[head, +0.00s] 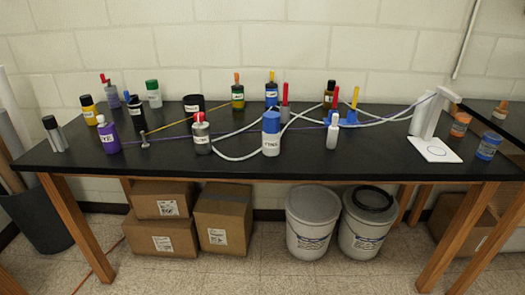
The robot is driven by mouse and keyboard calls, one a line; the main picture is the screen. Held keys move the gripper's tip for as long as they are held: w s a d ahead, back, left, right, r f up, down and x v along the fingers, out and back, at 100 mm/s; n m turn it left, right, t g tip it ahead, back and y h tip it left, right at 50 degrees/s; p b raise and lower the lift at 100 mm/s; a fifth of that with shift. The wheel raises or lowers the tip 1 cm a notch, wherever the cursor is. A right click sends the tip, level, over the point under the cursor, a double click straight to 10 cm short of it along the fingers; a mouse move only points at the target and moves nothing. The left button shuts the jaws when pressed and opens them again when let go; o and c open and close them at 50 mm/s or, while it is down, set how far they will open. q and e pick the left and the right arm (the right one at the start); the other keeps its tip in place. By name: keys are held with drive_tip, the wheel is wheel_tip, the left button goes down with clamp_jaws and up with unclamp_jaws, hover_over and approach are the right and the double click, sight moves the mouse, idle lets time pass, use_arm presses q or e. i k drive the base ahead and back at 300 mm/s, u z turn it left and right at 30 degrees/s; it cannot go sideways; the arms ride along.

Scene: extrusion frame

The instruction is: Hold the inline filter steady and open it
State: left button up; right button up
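None of my grippers shows in the head view. I cannot tell for certain which thing is the inline filter. A white bottle with a blue cap (271,140) stands upright near the table's front middle, with white tubing beside it. Behind that, a blue fitting (348,119) with a yellow upright part lies along the white tubing (236,157). A grey bottle with a red tip (200,136) stands left of centre.
The black table (400,170) holds several bottles, including a purple one (108,138) at left. A white stand (427,117) is at right, with a white plate (434,150) before it. Boxes (222,218) and white buckets (312,222) sit below. The front strip is mostly clear.

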sight(271, 143)
drive_tip(key=u, duration=0.7)
drive_tip(key=i, duration=0.65)
drive_tip(key=z, duration=1.75)
